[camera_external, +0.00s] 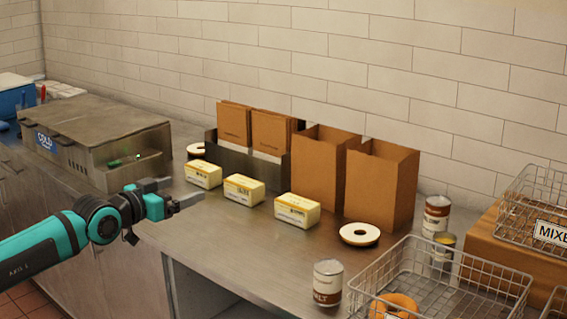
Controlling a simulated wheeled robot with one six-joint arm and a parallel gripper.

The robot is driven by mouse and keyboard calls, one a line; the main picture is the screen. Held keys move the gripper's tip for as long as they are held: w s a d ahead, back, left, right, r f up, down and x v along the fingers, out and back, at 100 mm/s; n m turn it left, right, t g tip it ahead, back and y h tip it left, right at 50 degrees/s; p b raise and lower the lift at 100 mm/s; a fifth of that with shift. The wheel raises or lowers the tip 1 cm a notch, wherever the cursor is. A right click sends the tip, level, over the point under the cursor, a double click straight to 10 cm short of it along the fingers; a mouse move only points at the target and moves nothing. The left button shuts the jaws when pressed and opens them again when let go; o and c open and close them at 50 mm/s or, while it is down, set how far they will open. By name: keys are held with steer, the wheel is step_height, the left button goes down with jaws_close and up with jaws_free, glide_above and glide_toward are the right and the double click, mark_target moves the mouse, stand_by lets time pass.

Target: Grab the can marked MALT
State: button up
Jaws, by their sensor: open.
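The can marked MALT (327,283) stands upright near the front edge of the steel counter. It is silver with a white and brown label, and the label's lower part reads "ALT". It is just left of a wire basket (372,285). My gripper (178,192) is open and empty at the left, near the counter's front edge. It points right, well to the left of the can and apart from it. Two more cans stand at the back right: a brown and white one (437,216) and a shorter one (443,248) in front of it. I cannot read their labels.
Several yellow-white packs, one in the middle (244,190), sit in a row behind my gripper. Brown paper bags (383,187) stand behind them.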

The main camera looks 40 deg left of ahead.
steer(key=shift+c, duration=0.3)
steer(key=g, duration=1.3)
glide_toward(329, 266)
steer(key=x, duration=0.7)
steer(key=shift+a, duration=0.2)
steer(key=shift+x, duration=2.7)
steer(key=shift+d, duration=0.2)
steer(key=c, duration=1.2)
